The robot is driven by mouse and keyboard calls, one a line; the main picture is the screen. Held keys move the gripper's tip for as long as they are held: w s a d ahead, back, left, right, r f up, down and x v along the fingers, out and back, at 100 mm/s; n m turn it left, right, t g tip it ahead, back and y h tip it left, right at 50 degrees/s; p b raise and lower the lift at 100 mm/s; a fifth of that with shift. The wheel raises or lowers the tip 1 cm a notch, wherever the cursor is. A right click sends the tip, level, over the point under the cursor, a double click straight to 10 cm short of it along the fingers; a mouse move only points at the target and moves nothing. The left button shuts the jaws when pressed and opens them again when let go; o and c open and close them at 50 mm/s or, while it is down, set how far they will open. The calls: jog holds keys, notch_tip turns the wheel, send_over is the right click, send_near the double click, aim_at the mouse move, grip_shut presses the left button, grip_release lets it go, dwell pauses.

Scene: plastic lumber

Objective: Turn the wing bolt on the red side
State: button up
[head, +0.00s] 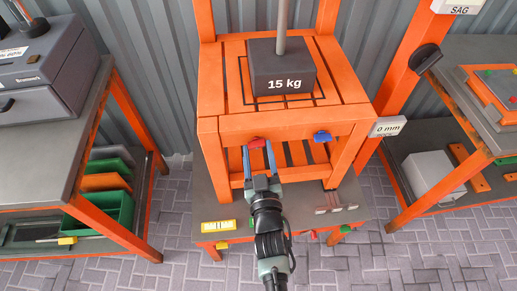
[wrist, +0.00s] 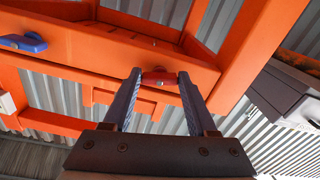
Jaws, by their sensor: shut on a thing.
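The red wing bolt (head: 256,142) sits on the front rail of the orange plastic-lumber frame (head: 212,132), left of a blue wing bolt (head: 322,137). My gripper (head: 257,149) reaches up to the red bolt from the front, one finger on each side. In the wrist view, the red bolt (wrist: 158,76) lies between my fingertips (wrist: 160,74), and the fingers are shut on its wing. The blue bolt also shows in the wrist view (wrist: 22,42), far left and apart from my gripper.
A dark 15 kg block (head: 283,73) with an upright rod rests on the frame's top. The frame stands on a grey table (head: 183,233). A "0 mm" sign (head: 387,127) is at its right. Benches (head: 50,150) stand at left and right.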

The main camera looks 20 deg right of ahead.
jog(key=shift+m, duration=1.1)
jog(key=o, duration=1.4)
jog(key=shift+c, duration=0.2)
jog(key=v, duration=1.3)
